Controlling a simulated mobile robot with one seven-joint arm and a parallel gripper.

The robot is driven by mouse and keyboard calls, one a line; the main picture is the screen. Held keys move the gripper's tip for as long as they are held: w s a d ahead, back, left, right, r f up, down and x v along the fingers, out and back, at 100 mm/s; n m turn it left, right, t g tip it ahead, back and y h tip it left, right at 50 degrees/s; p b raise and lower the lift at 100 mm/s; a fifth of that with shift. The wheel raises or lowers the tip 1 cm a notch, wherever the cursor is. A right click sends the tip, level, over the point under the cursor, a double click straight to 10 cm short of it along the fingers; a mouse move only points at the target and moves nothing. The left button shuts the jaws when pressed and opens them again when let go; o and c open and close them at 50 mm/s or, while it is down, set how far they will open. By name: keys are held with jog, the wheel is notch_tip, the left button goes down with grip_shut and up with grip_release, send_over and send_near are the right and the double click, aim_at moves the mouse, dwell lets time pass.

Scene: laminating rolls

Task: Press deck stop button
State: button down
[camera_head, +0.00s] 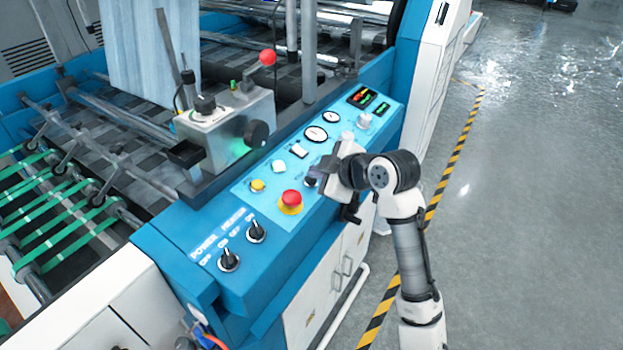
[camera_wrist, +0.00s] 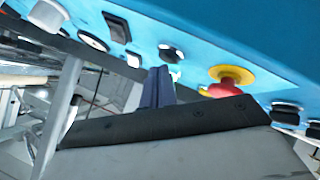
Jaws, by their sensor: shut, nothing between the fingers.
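A red mushroom-head button on a yellow base (camera_head: 290,200) sits on the blue sloped control panel. It also shows in the wrist view (camera_wrist: 226,84), right of my fingers. I cannot read a label that marks any button as the deck stop. My gripper (camera_head: 316,178) is over the panel, up and right of the red button. In the wrist view its dark fingers (camera_wrist: 158,86) are together and empty, pointing at the panel near a round black-and-white button (camera_wrist: 171,53). Whether the fingertips touch the panel is unclear.
The panel also carries a yellow button (camera_head: 257,185), white buttons (camera_head: 278,166), gauges (camera_head: 316,133) and two black rotary switches (camera_head: 256,232). A grey control box (camera_head: 230,128) with a red-ball lever (camera_head: 267,57) stands behind. The floor at right is clear.

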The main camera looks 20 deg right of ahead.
jog(key=shift+f+b, duration=0.45)
dwell(0.5)
jog(key=shift+r, duration=0.15)
jog(key=shift+s+r+p, duration=0.1)
jog(key=shift+r+p, duration=0.25)
jog(key=shift+r, duration=0.35)
jog(key=r+p, duration=0.2)
jog(key=r, duration=0.3)
jog(key=shift+s+d+p, duration=0.35)
jog(key=shift+s+p, duration=0.05)
dwell(0.7)
